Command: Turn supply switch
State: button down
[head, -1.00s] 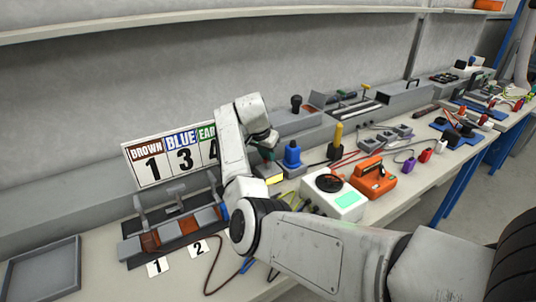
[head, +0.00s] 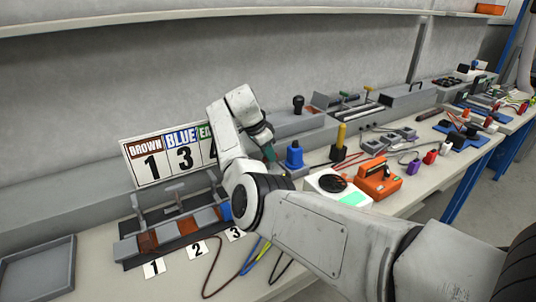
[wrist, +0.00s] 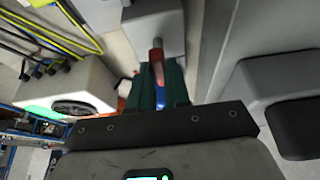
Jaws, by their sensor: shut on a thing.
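My gripper (head: 270,153) reaches down over the bench behind the white box, its wrist partly hidden by my own arm. In the wrist view, the dark green fingers of my gripper (wrist: 160,84) are closed around a slim red and grey handle (wrist: 157,58) with some blue near its lower end. The handle stands in front of a grey box (wrist: 152,22). It looks like the switch lever, but most of it is hidden between the fingers. The handle cannot be made out in the head view.
A blue plug-like part (head: 294,156) stands close right of my gripper. The white box with a black dial (head: 330,184) and an orange case (head: 378,178) sit further right. A lever-switch row (head: 172,229), number sign (head: 168,158) and empty tray (head: 38,271) lie left.

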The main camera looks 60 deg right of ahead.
jog(key=c, duration=1.1)
grip_release()
jog(key=v, duration=1)
jog(key=shift+w+r, duration=0.1)
jog(key=shift+r, duration=0.3)
